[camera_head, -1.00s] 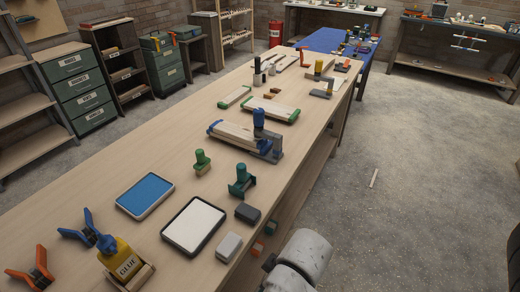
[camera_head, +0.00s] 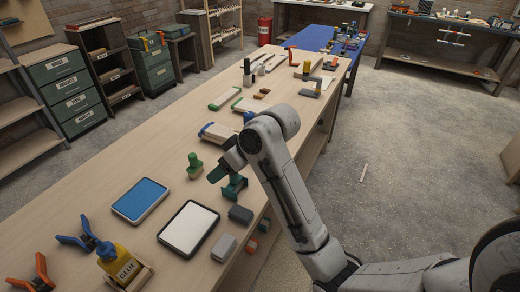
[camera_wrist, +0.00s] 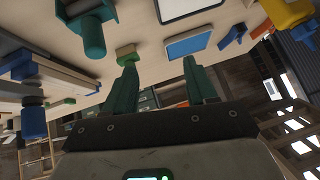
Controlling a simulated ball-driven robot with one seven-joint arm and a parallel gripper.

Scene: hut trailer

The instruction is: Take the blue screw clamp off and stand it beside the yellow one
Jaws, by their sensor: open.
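The blue screw clamp (camera_head: 249,116) is mostly hidden behind my arm in the head view; only a bit of its blue top shows. In the wrist view its blue handle (camera_wrist: 33,122) is at the left edge, by a stack of boards (camera_wrist: 60,75) with blue ends. The yellow clamp (camera_head: 306,70) stands farther along the bench, near other pale boards. My gripper (camera_head: 216,172) is over the bench in front of the boards, close to a teal clamp (camera_head: 236,189). Its green fingers (camera_wrist: 160,68) are spread apart with nothing between them.
A green-handled piece (camera_head: 194,165) stands left of my gripper. Boards with green ends (camera_head: 225,98) lie beyond the blue-ended stack.

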